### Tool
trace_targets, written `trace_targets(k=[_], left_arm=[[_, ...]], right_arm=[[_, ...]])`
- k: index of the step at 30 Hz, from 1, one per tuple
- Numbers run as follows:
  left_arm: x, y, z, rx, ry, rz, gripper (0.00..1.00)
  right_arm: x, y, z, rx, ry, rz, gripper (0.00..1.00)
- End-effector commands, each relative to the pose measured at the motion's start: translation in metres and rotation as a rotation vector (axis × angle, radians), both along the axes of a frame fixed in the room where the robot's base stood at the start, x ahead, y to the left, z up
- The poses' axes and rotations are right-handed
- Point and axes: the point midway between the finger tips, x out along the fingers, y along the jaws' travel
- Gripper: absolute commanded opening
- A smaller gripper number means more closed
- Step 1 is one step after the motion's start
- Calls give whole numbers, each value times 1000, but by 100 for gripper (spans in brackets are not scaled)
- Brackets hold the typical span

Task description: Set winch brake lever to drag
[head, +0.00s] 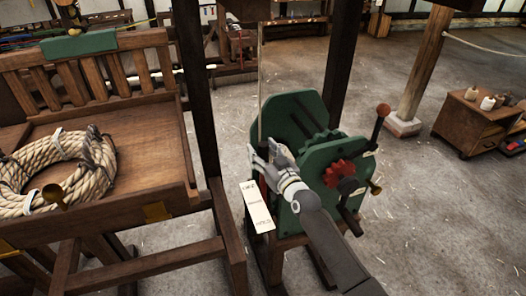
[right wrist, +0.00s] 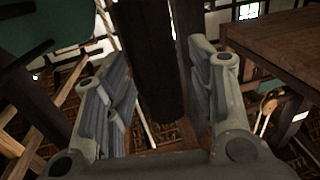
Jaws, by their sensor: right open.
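The green winch (head: 318,165) stands on a wooden frame, with a red gear (head: 338,173) on its near side. A white label strip (head: 257,207) with several small words, too small to read surely, is tilted on its left side. My right gripper (head: 266,155) is at the winch's left side, just above the strip. It is open, its fingers apart in the right wrist view (right wrist: 160,95). A bit of red shows beside the fingers; I cannot tell if it is the brake lever, which is otherwise hidden. My left gripper is out of view.
A crank with a red knob (head: 383,110) sticks up at the winch's right. A wooden bench (head: 150,210) with a rope coil (head: 60,170) stands at the left. A dark post (head: 198,90) rises between bench and winch.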

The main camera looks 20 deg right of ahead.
Motion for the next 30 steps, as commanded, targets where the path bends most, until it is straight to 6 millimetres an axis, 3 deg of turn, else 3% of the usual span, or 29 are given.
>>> trace_targets(k=[6,18,25,30], left_arm=[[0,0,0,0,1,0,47],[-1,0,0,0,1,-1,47],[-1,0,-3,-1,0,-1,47],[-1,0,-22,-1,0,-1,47]], right_arm=[[0,0,0,0,0,0,51],[0,0,0,0,0,0,0],[-2,0,-2,0,-5,-1,0],[-25,-2,-10,0,-73,-2,0]])
